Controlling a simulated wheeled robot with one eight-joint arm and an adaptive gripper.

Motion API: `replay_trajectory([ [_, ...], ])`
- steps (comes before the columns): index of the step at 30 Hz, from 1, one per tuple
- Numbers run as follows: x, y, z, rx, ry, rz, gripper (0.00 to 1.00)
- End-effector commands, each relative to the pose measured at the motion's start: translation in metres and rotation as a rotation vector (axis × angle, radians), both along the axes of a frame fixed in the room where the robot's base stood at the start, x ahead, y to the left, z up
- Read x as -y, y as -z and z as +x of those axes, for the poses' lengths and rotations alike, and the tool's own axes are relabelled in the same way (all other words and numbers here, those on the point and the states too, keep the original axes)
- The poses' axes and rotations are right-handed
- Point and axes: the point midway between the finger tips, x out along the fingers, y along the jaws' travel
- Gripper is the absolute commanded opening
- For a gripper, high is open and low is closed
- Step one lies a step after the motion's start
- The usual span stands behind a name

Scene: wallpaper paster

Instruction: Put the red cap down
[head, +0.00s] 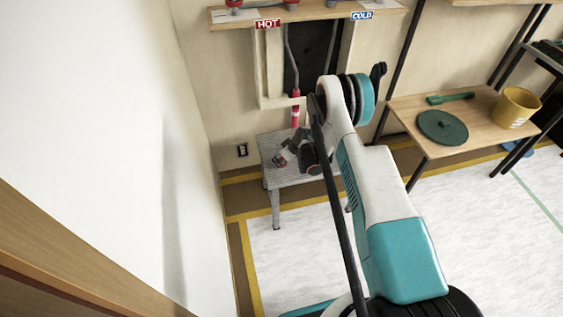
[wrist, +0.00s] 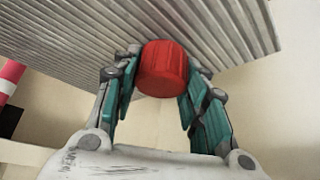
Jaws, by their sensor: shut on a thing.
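The red cap (wrist: 163,70) is a short ribbed red cylinder in the wrist view. My gripper (wrist: 161,78) is shut on it, with one teal-padded finger on each side. The cap lies in front of the grey ribbed top of a small metal table (wrist: 232,30). I cannot tell whether cap and table touch. In the head view my gripper (head: 290,155) is low over the same small table (head: 319,186), by the wall. There my arm and fingers hide most of the cap, and only small red patches show.
A red-and-white pipe (head: 295,116) stands behind the small table. A shelf with HOT (head: 268,23) and COLD (head: 362,16) labels is above. At right a wooden table holds a green lid (head: 443,128) and a yellow bucket (head: 515,108). A white wall (head: 95,130) is close at left.

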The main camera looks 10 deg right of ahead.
Motion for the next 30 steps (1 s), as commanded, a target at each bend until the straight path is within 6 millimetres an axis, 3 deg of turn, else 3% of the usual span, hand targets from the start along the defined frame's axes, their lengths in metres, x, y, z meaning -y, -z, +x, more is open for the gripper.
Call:
replay_trajectory([
  [2,0.000,0.009,0.000,0.000,0.000,0.000,0.11],
  [8,0.000,0.008,0.000,0.000,0.000,0.000,0.11],
  [9,0.000,0.008,0.000,0.000,0.000,0.000,0.49],
  [11,0.000,0.008,0.000,0.000,0.000,0.000,0.60],
  [23,0.001,0.004,-0.002,0.000,0.000,0.000,0.60],
  [30,0.011,-0.030,-0.017,0.001,0.002,0.001,0.60],
])
